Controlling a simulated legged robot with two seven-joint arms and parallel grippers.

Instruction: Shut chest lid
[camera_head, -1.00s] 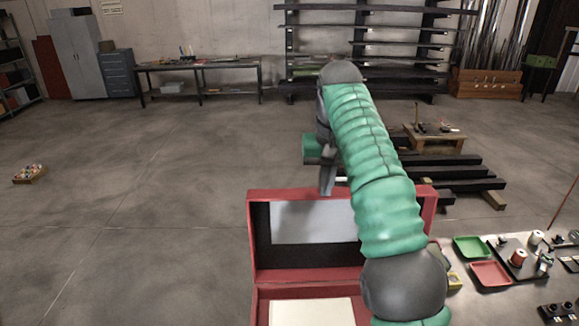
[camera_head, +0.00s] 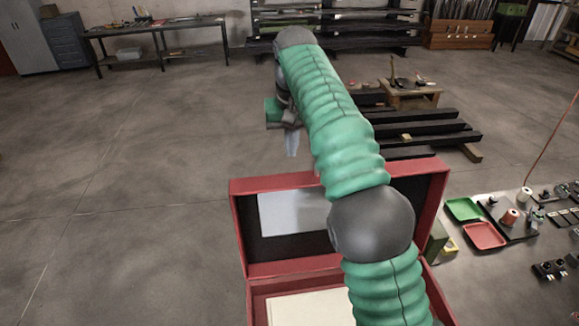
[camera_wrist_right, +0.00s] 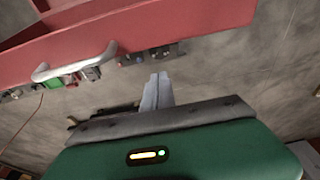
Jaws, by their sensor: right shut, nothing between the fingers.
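The red chest (camera_head: 262,288) stands at the bottom centre of the head view. Its lid (camera_head: 436,195) is open and stands up, with a pale panel on its dark inner face. The lower part holds something cream-coloured (camera_head: 310,308). My right arm covers part of lid and chest. My right gripper (camera_head: 291,143) is shut and empty, beyond the lid's top edge. In the right wrist view, its closed fingers (camera_wrist_right: 157,90) are just below a red panel (camera_wrist_right: 190,28) with a silver handle (camera_wrist_right: 75,66). I cannot tell whether they touch it. My left gripper is out of view.
A bench at right carries a green tray (camera_head: 463,209), a red tray (camera_head: 484,235) and small parts. Dark beams (camera_head: 430,133) and a low wooden table (camera_head: 408,97) stand behind. The floor at left is open.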

